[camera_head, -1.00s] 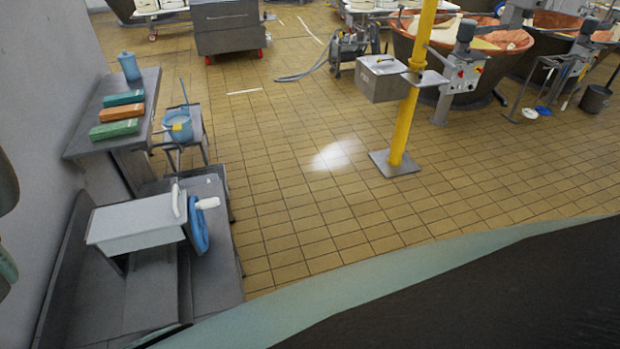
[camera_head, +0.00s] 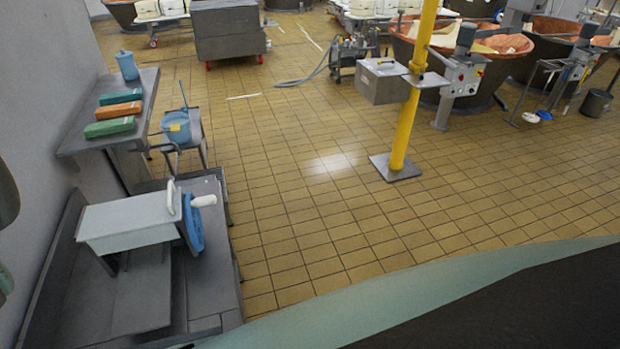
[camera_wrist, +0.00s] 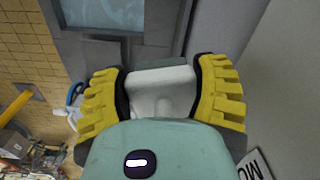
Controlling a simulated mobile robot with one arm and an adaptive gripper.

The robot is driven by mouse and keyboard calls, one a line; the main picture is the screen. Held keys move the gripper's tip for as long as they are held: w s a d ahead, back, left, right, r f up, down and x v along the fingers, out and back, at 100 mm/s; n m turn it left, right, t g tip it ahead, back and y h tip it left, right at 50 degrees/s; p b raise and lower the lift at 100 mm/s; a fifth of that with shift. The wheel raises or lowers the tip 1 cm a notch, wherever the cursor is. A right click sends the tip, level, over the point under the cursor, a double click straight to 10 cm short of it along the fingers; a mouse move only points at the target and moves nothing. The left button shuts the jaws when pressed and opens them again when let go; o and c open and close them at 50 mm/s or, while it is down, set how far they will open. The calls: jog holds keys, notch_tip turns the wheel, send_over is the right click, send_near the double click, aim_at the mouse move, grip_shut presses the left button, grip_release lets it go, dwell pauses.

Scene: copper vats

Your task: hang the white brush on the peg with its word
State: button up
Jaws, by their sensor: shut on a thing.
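My gripper (camera_wrist: 162,92) shows in the wrist view with its yellow ribbed fingers apart and closed on a white thing (camera_wrist: 163,90) between them. It looks like the white brush, but only a pale, smooth part shows and the rest is hidden behind the teal gripper body. A white sign with dark letters, of which "MO" is readable (camera_wrist: 254,166), is cut off at the lower right of the wrist view. No peg is clearly visible. The head view does not show the gripper's fingers or the brush.
A grey bench (camera_head: 205,290) at lower left carries a white box machine (camera_head: 128,222) with a blue wheel (camera_head: 192,218). Behind it are a table (camera_head: 80,138) with coloured packs and a blue bucket (camera_head: 176,126). A yellow post (camera_head: 404,130) stands on open tiled floor. Copper vats are behind it.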

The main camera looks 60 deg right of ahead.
jog(key=shift+w+a+f+b, duration=0.35)
jog(key=shift+a+f+b, duration=0.15)
jog(key=shift+b, duration=2.25)
jog(key=o, duration=1.4)
jog(key=shift+r, duration=0.1)
jog(key=shift+w+r, duration=0.15)
jog(key=shift+r, duration=0.5)
notch_tip(320, 180, up, 9)
jog(key=shift+r, duration=0.2)
jog(key=shift+s+d+r, duration=0.1)
jog(key=shift+s+r, duration=0.1)
jog(key=shift+r, duration=0.3)
jog(key=shift+s, duration=0.1)
